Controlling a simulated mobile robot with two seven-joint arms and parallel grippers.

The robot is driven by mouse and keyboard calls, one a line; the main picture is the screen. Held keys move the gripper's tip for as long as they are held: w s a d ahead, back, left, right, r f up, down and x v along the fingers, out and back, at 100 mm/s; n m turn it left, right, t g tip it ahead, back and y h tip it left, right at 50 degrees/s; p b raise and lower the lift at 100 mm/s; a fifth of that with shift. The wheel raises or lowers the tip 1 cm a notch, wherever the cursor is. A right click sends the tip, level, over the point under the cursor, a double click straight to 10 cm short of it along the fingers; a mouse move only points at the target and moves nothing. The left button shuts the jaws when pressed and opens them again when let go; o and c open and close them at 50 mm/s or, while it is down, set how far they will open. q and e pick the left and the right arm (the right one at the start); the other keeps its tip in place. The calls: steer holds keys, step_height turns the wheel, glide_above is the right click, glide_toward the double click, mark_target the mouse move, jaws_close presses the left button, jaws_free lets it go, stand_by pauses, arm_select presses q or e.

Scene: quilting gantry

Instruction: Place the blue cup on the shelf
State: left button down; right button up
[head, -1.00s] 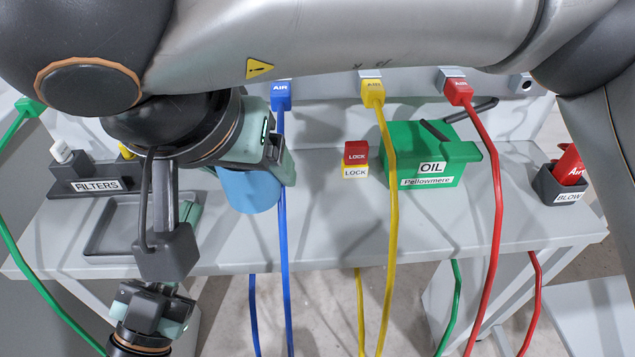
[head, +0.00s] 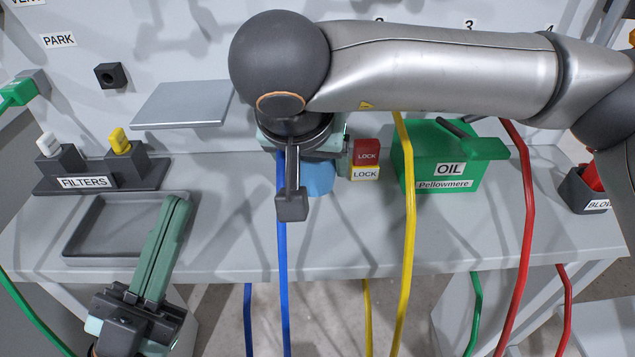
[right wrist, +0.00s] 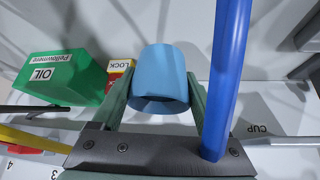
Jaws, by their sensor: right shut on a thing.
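The blue cup (head: 318,178) is held in my right gripper (head: 316,165), near the red-and-yellow lock block, and my wrist hides its upper part in the head view. In the right wrist view the cup (right wrist: 158,75) sits between the two green fingers (right wrist: 153,95), its rim toward the camera. I cannot tell whether its base touches the bench. A flat grey shelf (head: 182,104) juts from the back panel, left of the cup, and looks empty. My left gripper (head: 177,203) is at lower left over the tray's front, its fingers together and nothing visible between them.
A blue hose (head: 282,250) passes in front of the bench, close beside my right gripper. The lock block (head: 366,160) and green oil box (head: 445,160) stand to its right. A yellow hose (head: 408,220) hangs further right. A filter holder (head: 100,175) and tray (head: 95,240) are left.

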mark_target(318, 183)
steer(key=f, duration=0.1)
steer(key=f+b, duration=0.1)
steer(key=f, duration=0.2)
steer(key=shift+w+d+b, duration=0.3)
steer(key=shift+w, duration=0.1)
steer(key=shift+f, duration=0.15)
steer(key=shift+f, duration=0.15)
steer(key=o, duration=1.4)
